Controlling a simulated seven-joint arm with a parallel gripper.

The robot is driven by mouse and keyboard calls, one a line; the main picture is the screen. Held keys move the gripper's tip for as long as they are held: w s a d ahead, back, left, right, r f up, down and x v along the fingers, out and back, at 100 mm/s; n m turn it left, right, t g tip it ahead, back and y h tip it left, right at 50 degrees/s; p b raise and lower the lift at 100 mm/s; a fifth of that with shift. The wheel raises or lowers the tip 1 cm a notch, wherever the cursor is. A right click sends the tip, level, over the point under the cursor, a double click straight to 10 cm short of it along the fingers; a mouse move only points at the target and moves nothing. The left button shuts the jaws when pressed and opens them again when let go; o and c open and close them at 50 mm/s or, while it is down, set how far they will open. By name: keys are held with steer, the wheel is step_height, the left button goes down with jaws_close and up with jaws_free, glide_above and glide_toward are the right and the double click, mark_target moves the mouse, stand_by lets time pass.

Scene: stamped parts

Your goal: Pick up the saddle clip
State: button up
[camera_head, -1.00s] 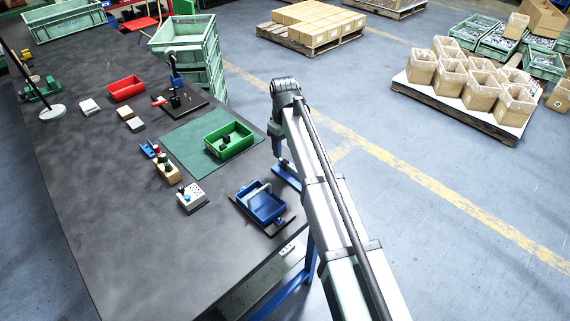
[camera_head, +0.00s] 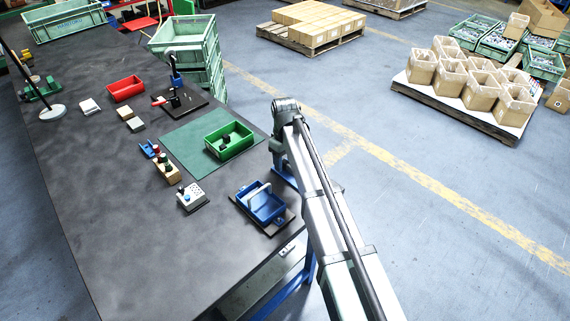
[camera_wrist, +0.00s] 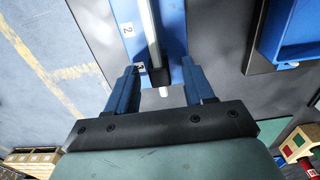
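My gripper (camera_wrist: 160,78) is open in the wrist view, its two dark blue fingers spread with a gap between them. It faces a blue fixture (camera_wrist: 173,22) with a label "2". A pale grey bar (camera_wrist: 153,30) with a black end lies along the fixture, and a small white tip shows below that end, between the fingers. I cannot tell if any of these is the saddle clip. In the head view the blue fixture (camera_head: 285,178) is at the table's right edge, partly hidden by my arm. A black part (camera_head: 227,140) sits in the green bin (camera_head: 243,148).
A blue bin (camera_head: 270,213) with a grey bar across it stands beside the fixture; it also shows in the wrist view (camera_wrist: 300,45). A perforated white block (camera_head: 191,198) and wooden rack (camera_head: 166,171) stand to the left. The front-left table (camera_head: 160,250) is clear.

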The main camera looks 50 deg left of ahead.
jaws_close()
steer(key=shift+r, duration=0.1)
stand_by(0.3)
